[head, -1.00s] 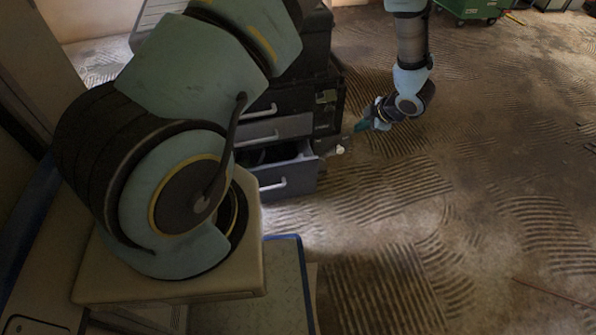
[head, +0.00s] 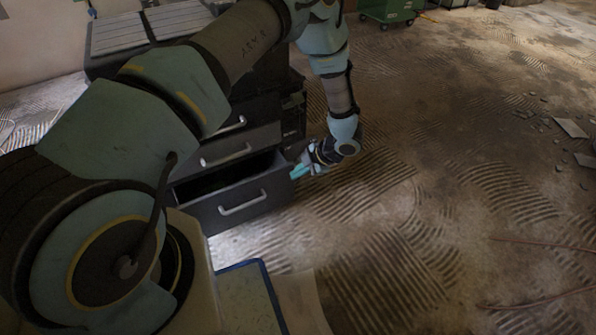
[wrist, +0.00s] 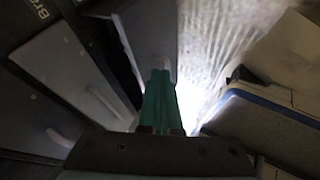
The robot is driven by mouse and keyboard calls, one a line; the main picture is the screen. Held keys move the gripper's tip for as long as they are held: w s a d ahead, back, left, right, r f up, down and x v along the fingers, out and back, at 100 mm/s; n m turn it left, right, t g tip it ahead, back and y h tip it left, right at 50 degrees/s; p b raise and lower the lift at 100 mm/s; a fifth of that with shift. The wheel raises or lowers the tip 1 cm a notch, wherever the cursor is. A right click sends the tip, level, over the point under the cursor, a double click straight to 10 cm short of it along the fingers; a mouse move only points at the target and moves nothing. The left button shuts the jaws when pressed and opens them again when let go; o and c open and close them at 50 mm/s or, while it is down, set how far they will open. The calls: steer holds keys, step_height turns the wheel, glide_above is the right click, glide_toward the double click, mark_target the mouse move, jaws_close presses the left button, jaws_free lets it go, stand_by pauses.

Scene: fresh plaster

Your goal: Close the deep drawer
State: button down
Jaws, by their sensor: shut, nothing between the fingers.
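The deep drawer (head: 220,207) is the lowest one in the dark cabinet in the head view. It stands open, with its dark inside showing and a pale bar handle (head: 243,203) on its grey front. My gripper (head: 297,171) is beside the right end of that drawer, its teal fingers pointing left toward it. In the wrist view the fingers (wrist: 161,93) are together and empty, in front of a grey panel (wrist: 148,30) that looks like the open drawer's front. I cannot tell whether they touch it.
A drawer above (head: 235,152) looks shut. A blue-edged board (head: 245,295) lies at the bottom, and a blue-edged object (wrist: 255,115) is at the right in the wrist view. A green wheeled bin (head: 390,9) stands far back. The ridged floor to the right is mostly clear.

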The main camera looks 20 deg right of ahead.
mark_target(273, 178)
steer(key=shift+w+a+f+b, duration=0.25)
steer(key=shift+w+a+f, duration=0.25)
steer(key=shift+w+f, duration=0.45)
steer(key=shift+w+a+f+b, duration=0.25)
steer(key=shift+w+a+f, duration=0.3)
steer(key=shift+w, duration=0.65)
steer(key=shift+w+a+f+b, duration=0.25)
steer(key=shift+w+a+f, duration=0.2)
steer(key=shift+w+f, duration=0.5)
steer(key=shift+w+r, duration=0.1)
steer(key=shift+w, duration=0.05)
steer(key=w, duration=0.4)
steer(key=shift+w+a, duration=0.3)
steer(key=shift+w, duration=0.1)
steer(key=shift+r, duration=0.1)
